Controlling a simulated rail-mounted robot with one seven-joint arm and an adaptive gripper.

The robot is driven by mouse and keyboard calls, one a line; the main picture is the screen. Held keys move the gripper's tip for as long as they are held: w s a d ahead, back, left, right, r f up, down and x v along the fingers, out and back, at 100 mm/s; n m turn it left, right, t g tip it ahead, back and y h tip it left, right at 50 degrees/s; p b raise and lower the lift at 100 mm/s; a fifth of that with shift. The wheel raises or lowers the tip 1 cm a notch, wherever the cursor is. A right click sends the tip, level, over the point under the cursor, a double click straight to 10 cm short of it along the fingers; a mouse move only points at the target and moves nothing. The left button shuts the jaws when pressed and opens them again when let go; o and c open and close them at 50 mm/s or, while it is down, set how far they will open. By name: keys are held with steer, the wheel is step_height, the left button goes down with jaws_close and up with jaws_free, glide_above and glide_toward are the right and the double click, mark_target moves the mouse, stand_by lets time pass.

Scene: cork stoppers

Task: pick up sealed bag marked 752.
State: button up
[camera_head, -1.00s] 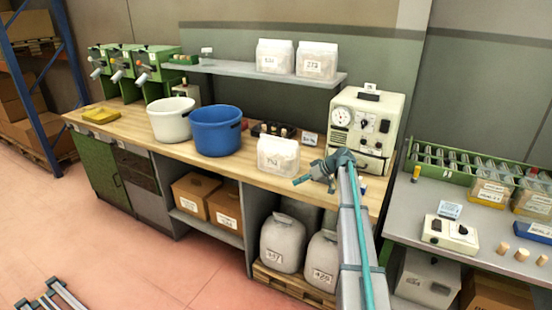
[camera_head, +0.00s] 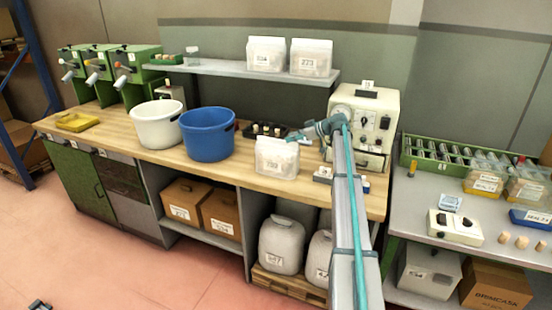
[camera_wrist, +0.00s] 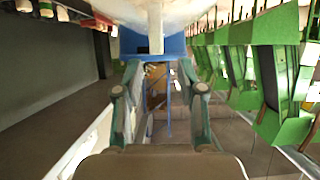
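The white bag marked 752 (camera_head: 277,158) stands upright on the wooden workbench, right of the blue bucket; its label is small and blurred in the head view. My gripper (camera_head: 297,136) is just above and behind the bag's upper right, apart from it as far as I can tell. In the wrist view, the two fingers of my gripper (camera_wrist: 159,90) are spread with nothing between them. A large pale shape (camera_wrist: 155,12) fills the top of that view; I cannot tell whether it is the bag.
A blue bucket (camera_head: 208,134) and a white bucket (camera_head: 157,124) stand left of the bag. A dark tray of stoppers (camera_head: 262,130) lies behind it. Two similar bags (camera_head: 266,53) (camera_head: 311,57) stand on the shelf (camera_head: 225,69) above. A gauge machine (camera_head: 366,121) stands to the right.

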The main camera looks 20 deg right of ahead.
mark_target(277, 140)
steer(key=x, duration=0.2)
steer(key=shift+w+a+f+p, duration=0.1)
steer(key=shift+w+a+p, duration=0.15)
steer(key=shift+w+p, duration=0.05)
steer(key=p+x, duration=0.2)
steer(key=x, duration=0.2)
steer(key=shift+w+a+p, duration=0.15)
steer(key=shift+w+p, duration=0.1)
steer(key=shift+p, duration=0.15)
steer(key=shift+w+a+f, duration=0.2)
steer(key=shift+f, duration=0.05)
jaws_close()
